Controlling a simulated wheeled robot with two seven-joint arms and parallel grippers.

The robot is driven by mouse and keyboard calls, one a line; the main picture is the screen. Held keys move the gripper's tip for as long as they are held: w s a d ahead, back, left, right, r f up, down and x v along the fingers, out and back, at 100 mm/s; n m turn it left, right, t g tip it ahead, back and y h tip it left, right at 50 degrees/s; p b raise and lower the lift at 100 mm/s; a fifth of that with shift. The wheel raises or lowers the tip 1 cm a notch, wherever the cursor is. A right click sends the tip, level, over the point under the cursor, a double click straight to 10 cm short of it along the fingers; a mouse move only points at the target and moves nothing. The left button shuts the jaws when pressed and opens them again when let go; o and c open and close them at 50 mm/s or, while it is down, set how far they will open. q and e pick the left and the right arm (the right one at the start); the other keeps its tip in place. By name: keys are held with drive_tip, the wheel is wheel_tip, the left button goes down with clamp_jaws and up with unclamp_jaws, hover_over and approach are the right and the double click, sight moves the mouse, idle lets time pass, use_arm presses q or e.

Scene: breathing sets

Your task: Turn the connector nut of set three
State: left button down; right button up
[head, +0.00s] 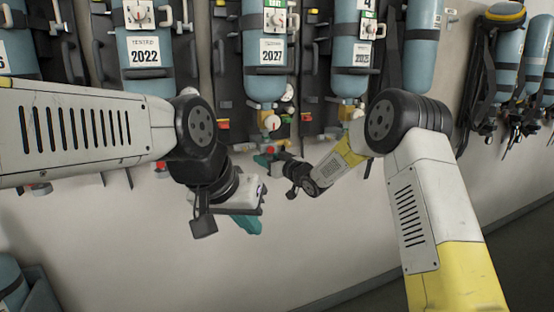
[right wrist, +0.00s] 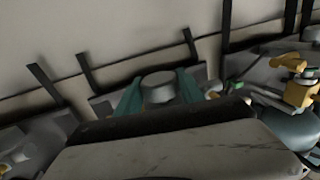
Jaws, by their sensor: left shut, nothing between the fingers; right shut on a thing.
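Set three appears to be the blue cylinder (head: 266,80) labelled 2027, hanging upside down on its dark backplate, with the plate marked 4 to its right. Its brass valve (head: 269,122) is at the bottom end. My right gripper (head: 266,158) is just below that valve. In the right wrist view its teal fingers stand on both sides of a grey round nut (right wrist: 159,87), and it is shut on it. In the head view the nut is too small to make out. My left gripper (head: 245,222) is lower, shut and empty, away from the wall sets.
Cylinder 2022 (head: 146,65) hangs to the left and another labelled cylinder (head: 356,60) to the right. More blue cylinders with black straps (head: 508,60) hang at the far right. The white wall below is bare. A blue item (head: 14,285) shows at the lower left.

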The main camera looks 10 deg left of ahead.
drive_tip(key=shift+g, duration=0.3)
drive_tip(key=n+g+y, duration=0.1)
drive_tip(key=n+g, duration=0.1)
drive_tip(key=n+g+y, duration=0.2)
drive_tip(key=g, duration=0.1)
drive_tip(key=shift+w+d, duration=0.1)
drive_tip(key=shift+w, duration=0.05)
drive_tip(key=n+g+y, duration=0.1)
drive_tip(key=n+g, duration=0.2)
drive_tip(key=g, duration=0.2)
drive_tip(key=shift+n, duration=0.3)
drive_tip(key=shift+n+g, duration=0.3)
drive_tip(key=shift+g, duration=0.4)
drive_tip(key=shift+n+g, duration=0.4)
drive_tip(key=shift+g, duration=0.2)
drive_tip(key=shift+r, duration=0.1)
drive_tip(key=o, duration=1.4)
drive_tip(key=shift+c, duration=0.2)
drive_tip(key=d, duration=0.7)
drive_tip(key=shift+w+d, duration=0.25)
drive_tip(key=shift+d, duration=0.05)
